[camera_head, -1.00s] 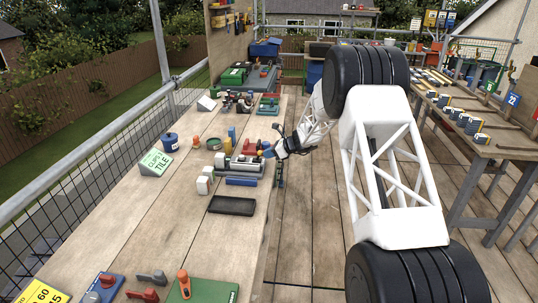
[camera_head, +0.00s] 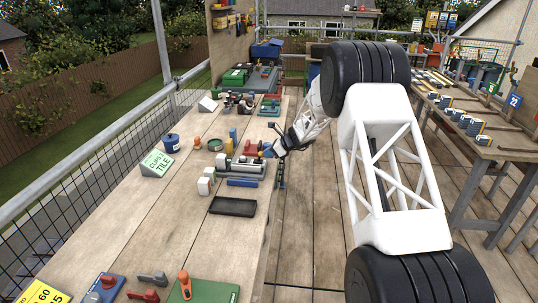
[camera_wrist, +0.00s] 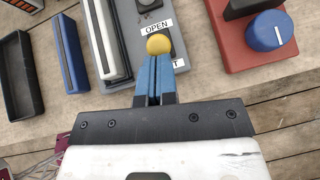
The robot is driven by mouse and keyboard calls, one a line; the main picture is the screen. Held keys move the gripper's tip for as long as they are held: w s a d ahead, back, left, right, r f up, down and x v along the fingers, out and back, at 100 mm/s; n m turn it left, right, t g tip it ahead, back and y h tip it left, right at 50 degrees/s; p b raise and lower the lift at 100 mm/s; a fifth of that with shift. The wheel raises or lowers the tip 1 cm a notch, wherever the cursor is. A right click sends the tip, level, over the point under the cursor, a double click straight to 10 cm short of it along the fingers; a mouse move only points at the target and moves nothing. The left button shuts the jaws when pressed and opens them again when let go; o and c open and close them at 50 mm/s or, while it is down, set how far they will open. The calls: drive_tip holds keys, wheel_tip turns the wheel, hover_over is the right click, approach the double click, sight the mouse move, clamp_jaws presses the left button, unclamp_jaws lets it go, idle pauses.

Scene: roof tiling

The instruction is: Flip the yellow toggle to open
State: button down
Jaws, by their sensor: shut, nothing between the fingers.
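The yellow toggle's round knob (camera_wrist: 159,44) shows in the wrist view, on a grey panel (camera_wrist: 183,55). A white OPEN label (camera_wrist: 157,28) is just above the knob. A second label (camera_wrist: 178,64) below it is mostly hidden by my fingers; only its last letter shows. My gripper (camera_wrist: 157,60) is shut and empty, its blue fingertips right at the lower edge of the knob. I cannot tell whether they touch it. The toggle's lever is hidden. In the head view my gripper (camera_head: 267,149) is at the bench's right edge; the toggle is too small to make out there.
A red panel with a blue dial (camera_wrist: 269,30) lies to the right in the wrist view. A white bar (camera_wrist: 107,45), a blue bar (camera_wrist: 71,52) and a black tray (camera_wrist: 18,75) lie to the left.

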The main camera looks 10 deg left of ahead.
sight(260, 153)
drive_tip(key=shift+a, duration=0.1)
drive_tip(key=shift+a+r+h, duration=0.3)
drive_tip(key=shift+a+h, duration=0.15)
drive_tip(key=shift+h, duration=0.5)
drive_tip(key=shift+a+r+h, duration=0.3)
drive_tip(key=shift+a+h, duration=0.15)
drive_tip(key=shift+h, duration=0.5)
drive_tip(key=shift+a+r+h, duration=0.1)
drive_tip(key=shift+a+h, duration=0.25)
drive_tip(key=shift+h, duration=0.05)
drive_tip(key=shift+a+r, duration=0.1)
drive_tip(key=shift+a, duration=0.1)
drive_tip(key=shift+r, duration=0.2)
drive_tip(key=shift+r, duration=0.6)
drive_tip(key=shift+d+r, duration=0.1)
